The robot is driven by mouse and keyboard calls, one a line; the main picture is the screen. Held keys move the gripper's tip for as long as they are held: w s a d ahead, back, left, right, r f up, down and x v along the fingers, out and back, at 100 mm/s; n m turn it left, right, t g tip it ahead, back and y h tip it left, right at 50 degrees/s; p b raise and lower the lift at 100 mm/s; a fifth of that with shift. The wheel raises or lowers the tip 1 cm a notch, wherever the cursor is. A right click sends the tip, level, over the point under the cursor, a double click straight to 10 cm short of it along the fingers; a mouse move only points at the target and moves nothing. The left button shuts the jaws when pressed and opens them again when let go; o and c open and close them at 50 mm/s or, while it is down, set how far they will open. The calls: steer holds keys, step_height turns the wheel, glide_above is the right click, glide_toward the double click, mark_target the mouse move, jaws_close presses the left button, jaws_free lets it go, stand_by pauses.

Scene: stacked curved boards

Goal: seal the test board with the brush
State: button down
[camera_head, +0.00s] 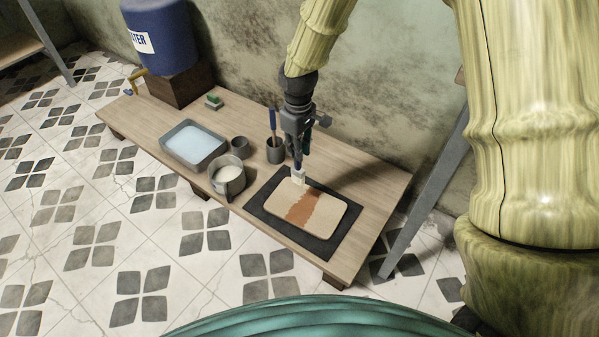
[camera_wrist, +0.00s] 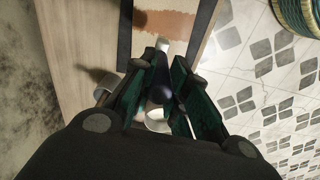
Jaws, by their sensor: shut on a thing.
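The test board (camera_head: 329,217) is a pale tan board with rounded corners, lying on a dark mat (camera_head: 275,226). A reddish-brown band crosses its middle, and the band also shows at the top of the wrist view (camera_wrist: 165,24). My gripper (camera_head: 298,150) is shut on the brush (camera_head: 298,177), which points down with pale bristles over the board's far left edge. Whether the bristles touch the board I cannot tell. In the wrist view my gripper (camera_wrist: 160,95) has its fingers around the dark brush handle (camera_wrist: 159,88).
On the low wooden bench (camera_head: 376,180) stand a tray of bluish liquid (camera_head: 194,143), a pot of whitish liquid (camera_head: 228,175), a small dark cup (camera_head: 240,144) and a cup with a blue-handled tool (camera_head: 275,151). A small sponge (camera_head: 214,101) and blue water barrel (camera_head: 165,38) are farther left. The wall is close behind.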

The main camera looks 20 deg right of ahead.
mark_target(299, 170)
steer(key=shift+n, duration=0.8)
steer(key=f+b, duration=0.1)
steer(key=f, duration=0.1)
steer(key=f+b, duration=0.1)
steer(key=f, duration=0.1)
steer(key=f+b, duration=0.2)
steer(key=shift+w+d+f, duration=0.15)
steer(key=shift+w+d, duration=0.05)
steer(key=shift+w, duration=0.15)
steer(key=shift+r+p, duration=0.2)
steer(key=shift+p, duration=0.6)
steer(key=shift+f, duration=2.2)
steer(key=shift+r, duration=0.1)
steer(key=shift+s+d+r+p, duration=0.15)
steer(key=shift+s+d+p, duration=0.7)
steer(key=shift+p, duration=0.25)
steer(key=shift+s+d, duration=0.25)
steer(key=shift+s, duration=0.1)
steer(key=shift+s+p, duration=0.1)
steer(key=shift+p, duration=0.25)
